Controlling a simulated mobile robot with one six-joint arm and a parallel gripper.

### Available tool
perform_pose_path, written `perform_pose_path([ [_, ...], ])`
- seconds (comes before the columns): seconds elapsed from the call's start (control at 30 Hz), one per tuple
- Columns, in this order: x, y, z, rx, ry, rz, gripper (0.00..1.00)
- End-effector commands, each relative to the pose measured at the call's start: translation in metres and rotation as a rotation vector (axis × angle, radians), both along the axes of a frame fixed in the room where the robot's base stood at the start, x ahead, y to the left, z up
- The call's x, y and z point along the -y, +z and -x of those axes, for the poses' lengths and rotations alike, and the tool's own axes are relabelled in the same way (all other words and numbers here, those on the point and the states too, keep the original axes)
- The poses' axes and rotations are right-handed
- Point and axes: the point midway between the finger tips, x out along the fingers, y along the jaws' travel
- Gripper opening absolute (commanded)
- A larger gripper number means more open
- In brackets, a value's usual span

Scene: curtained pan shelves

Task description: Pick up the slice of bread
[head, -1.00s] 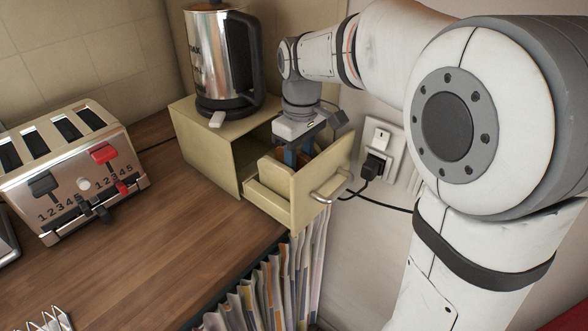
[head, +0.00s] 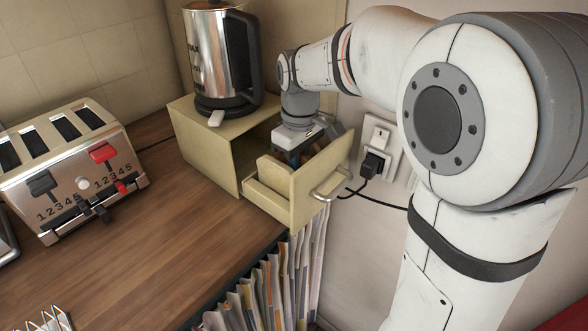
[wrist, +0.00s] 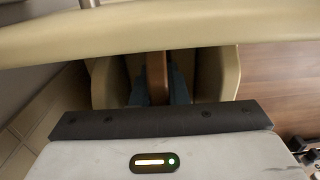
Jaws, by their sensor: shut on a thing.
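The slice of bread (wrist: 157,72) shows in the wrist view as a brown upright edge inside the open drawer. My gripper (wrist: 158,88) is shut on it, with one blue finger on each side. In the head view my gripper (head: 292,157) reaches down into the open drawer (head: 292,198) of the cream box. The drawer front hides the fingertips and most of the bread there.
A kettle (head: 222,60) stands on top of the cream box (head: 205,150), close to my wrist. A toaster (head: 75,165) stands on the wooden counter at left. A plug and cable (head: 372,165) are on the wall at right. Files (head: 270,290) hang below the counter edge.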

Motion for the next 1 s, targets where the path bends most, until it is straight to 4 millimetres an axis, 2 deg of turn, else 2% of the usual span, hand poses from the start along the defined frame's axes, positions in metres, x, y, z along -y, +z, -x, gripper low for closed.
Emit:
perform_pose_path([
  [0.23, 0.000, 0.001, 0.000, 0.001, 0.001, -0.001, 0.00],
  [0.33, 0.000, 0.008, 0.000, 0.003, 0.001, 0.000, 0.00],
  [0.73, -0.001, 0.082, -0.001, 0.004, 0.001, -0.001, 0.00],
  [0.87, -0.001, 0.096, 0.000, 0.002, 0.001, -0.001, 0.00],
  [1.0, -0.001, 0.100, 0.000, 0.000, 0.001, 0.000, 0.00],
])
